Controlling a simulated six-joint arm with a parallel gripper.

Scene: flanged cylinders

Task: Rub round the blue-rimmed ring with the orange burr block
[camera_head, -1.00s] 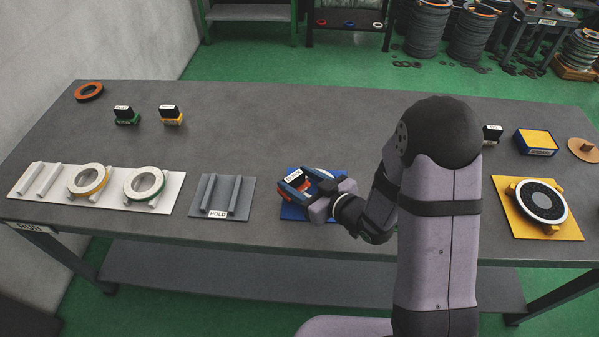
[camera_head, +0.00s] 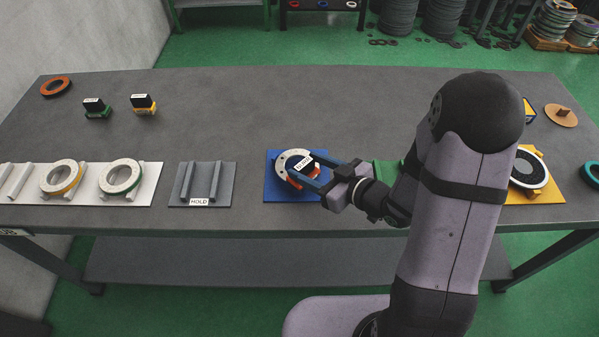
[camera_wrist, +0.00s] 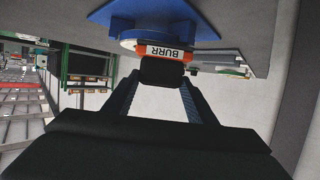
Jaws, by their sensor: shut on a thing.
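The white ring (camera_head: 291,157) lies on a blue plate (camera_head: 275,191) near the table's front middle. Blue shows at its inner edge. My gripper (camera_head: 314,172) is shut on the black handle of the orange burr block (camera_head: 300,181), labelled BURR. The block is at the ring's front right side, over its edge. In the wrist view the orange block (camera_wrist: 152,50) sits close against the ring (camera_wrist: 128,44), its black handle between my fingers (camera_wrist: 160,80). Whether it presses on the ring, I cannot tell. The block and fingers hide part of the ring.
Left of the plate is an empty grey HOLD rack (camera_head: 173,197). A white rack (camera_head: 148,190) holds yellow-rimmed and green-rimmed rings. Green (camera_head: 98,113) and yellow (camera_head: 144,110) blocks stand behind. A yellow plate (camera_head: 549,190) at right is partly hidden by my arm. The middle back is clear.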

